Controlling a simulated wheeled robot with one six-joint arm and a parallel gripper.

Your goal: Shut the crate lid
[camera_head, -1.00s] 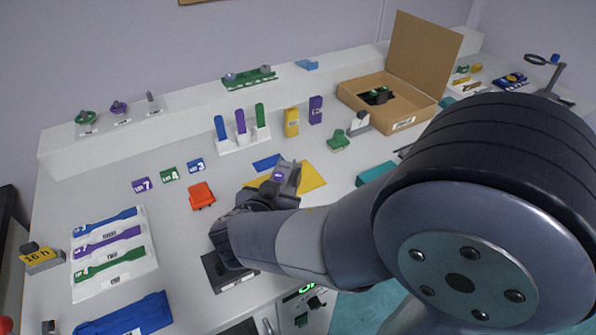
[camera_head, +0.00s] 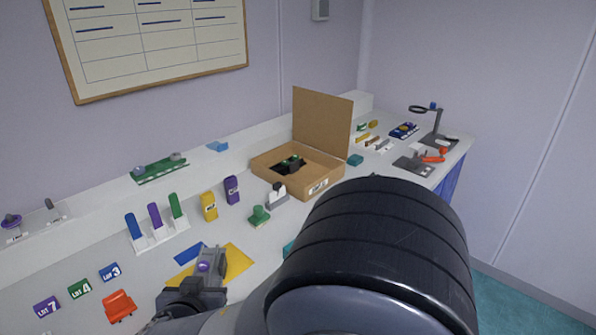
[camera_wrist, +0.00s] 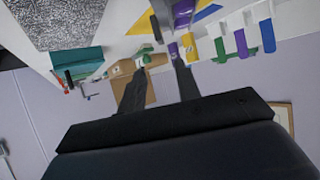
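The brown cardboard crate (camera_head: 270,162) stands at the back of the bench in the head view. Its lid (camera_head: 322,125) is open and stands about upright along the rear edge. My gripper (camera_head: 208,264) is in front of and left of the crate, over the bench near a yellow sheet, well apart from the lid. In the wrist view, the two fingers of my gripper (camera_wrist: 159,57) are spread with nothing held between them. The crate (camera_wrist: 122,68) shows there upside down beyond the fingers, partly hidden by one finger.
A green stamp-like item (camera_head: 259,215) and a grey holder (camera_head: 277,198) stand in front of the crate. Yellow (camera_head: 209,207) and purple (camera_head: 232,190) blocks stand left of it. A magnifier stand (camera_head: 436,125) is far right. My arm hides the bench's front right.

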